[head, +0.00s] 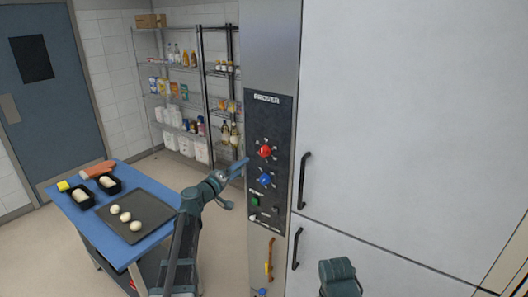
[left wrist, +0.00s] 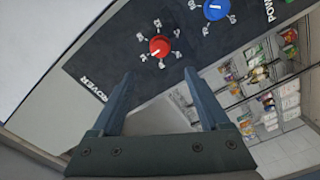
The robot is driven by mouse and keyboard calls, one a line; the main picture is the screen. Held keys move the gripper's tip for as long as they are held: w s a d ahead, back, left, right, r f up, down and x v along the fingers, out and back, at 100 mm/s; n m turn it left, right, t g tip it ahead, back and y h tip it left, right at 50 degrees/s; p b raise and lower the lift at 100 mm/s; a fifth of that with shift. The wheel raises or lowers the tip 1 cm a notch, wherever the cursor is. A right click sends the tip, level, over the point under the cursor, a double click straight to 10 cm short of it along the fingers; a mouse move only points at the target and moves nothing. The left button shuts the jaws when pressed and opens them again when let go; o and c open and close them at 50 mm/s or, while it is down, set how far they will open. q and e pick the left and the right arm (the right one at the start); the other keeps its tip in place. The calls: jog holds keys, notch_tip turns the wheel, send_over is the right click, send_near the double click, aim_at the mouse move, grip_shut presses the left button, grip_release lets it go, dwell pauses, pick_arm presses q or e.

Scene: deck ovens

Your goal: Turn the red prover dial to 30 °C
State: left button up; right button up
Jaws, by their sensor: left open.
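The red prover dial (head: 264,151) is on the dark control panel (head: 262,107), above a blue dial (head: 264,179). In the left wrist view the red dial (left wrist: 160,45) shows ahead of the fingertips, roughly between them, with a ring of small numbers too blurred to read. A pale mark shows on its lower left, but I cannot tell its setting. My left gripper (head: 238,183) is open and empty, left of the panel and apart from the dial. Its fingers (left wrist: 159,74) also show in the left wrist view.
A green button (head: 254,201) sits below the dials. Black door handles (head: 304,181) stick out to the right of the panel. A blue table (head: 88,222) with a dark tray (head: 137,227) of dough balls stands at left. Shelves (head: 176,65) stand behind.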

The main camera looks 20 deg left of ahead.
aim_at(262, 153)
pick_arm(q)
jog(key=x, duration=1.3)
jog(key=shift+w+d, duration=0.1)
jog(key=shift+w, duration=0.15)
grip_shut()
